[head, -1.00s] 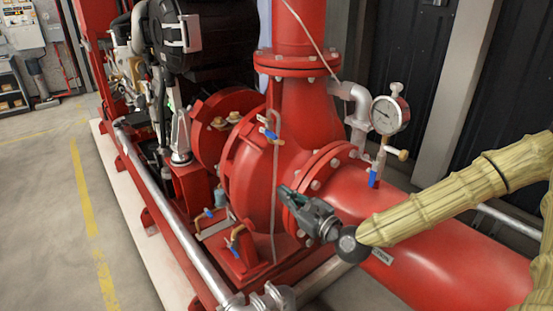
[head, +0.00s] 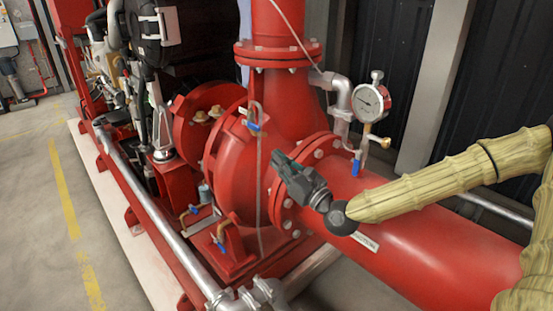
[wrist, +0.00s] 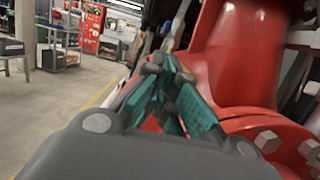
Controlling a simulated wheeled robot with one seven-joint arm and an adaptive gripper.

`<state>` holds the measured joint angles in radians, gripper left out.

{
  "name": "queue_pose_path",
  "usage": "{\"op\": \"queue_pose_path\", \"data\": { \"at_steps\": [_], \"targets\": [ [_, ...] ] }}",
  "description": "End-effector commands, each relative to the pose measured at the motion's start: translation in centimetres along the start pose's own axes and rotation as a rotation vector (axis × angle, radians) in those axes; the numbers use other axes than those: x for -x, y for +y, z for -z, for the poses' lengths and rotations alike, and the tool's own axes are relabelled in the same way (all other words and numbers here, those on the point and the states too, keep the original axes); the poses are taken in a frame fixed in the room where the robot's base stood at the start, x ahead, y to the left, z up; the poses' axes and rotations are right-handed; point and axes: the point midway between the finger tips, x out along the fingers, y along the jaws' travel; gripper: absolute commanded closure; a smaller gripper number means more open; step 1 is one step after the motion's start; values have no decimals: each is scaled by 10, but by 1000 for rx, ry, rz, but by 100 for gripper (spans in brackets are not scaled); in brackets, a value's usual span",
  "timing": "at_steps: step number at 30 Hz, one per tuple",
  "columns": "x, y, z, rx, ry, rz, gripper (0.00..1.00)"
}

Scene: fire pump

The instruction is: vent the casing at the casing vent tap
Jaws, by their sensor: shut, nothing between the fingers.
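The red pump casing (head: 232,165) stands in the middle of the head view. A small tap with a blue handle (head: 255,127) sits high on the casing, beside a small label, with a thin pipe (head: 259,190) running down from it; it looks like the casing vent tap. I cannot read the label. My gripper (head: 277,157) is shut and empty, to the right of and a little below this tap in the picture, apart from it. In the wrist view, the green-padded fingers (wrist: 172,88) point towards red pump parts; the tap cannot be made out there.
A pressure gauge (head: 372,101) with another blue-handled tap (head: 357,167) stands on the red suction pipe (head: 425,250). More blue handles (head: 220,245) sit low on the casing. A bolted flange (head: 285,205) lies close to my gripper. Open floor (head: 30,220) is at the left.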

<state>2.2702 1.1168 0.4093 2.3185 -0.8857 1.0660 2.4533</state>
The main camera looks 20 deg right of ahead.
Motion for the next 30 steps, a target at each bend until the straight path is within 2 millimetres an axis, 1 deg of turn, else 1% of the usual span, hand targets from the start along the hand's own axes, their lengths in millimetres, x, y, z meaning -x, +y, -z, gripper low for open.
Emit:
{"op": "queue_pose_path", "data": {
  "at_steps": [18,24,30],
  "targets": [
    [-70,1,0,3,0,-2,100],
    [-82,1,0,1,0,-1,100],
    [-86,0,0,1,0,0,100]
  ]
}}
